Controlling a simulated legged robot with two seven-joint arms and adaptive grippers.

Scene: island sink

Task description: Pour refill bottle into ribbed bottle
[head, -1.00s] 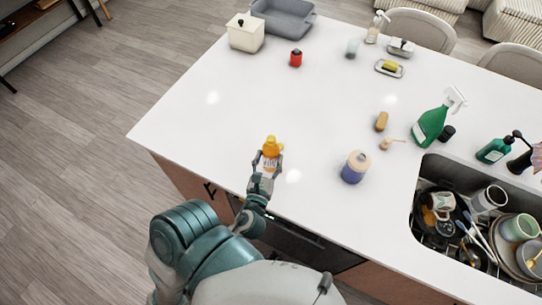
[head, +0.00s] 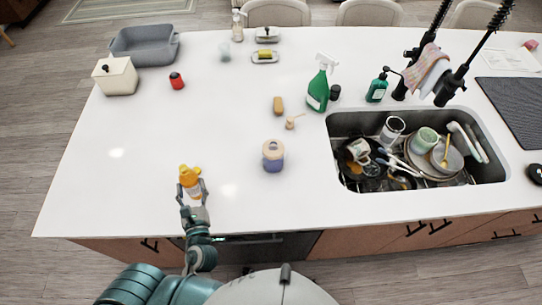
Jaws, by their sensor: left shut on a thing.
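My left gripper (head: 193,190) is shut on a small white bottle with a yellow-orange top (head: 189,174), likely the refill bottle. It is near the front edge of the white counter, and the bottle looks about upright. I cannot tell whether it touches the counter. I cannot tell surely which thing is the ribbed bottle; a green bottle with a black pump (head: 376,91) stands behind the sink, and a pale pump bottle (head: 238,27) stands at the back edge. My right gripper is not in view.
A blue jar with a cream lid (head: 273,157) stands right of my gripper. A sink (head: 335,125) full of dishes is further right. The left counter (head: 120,180) is clear.

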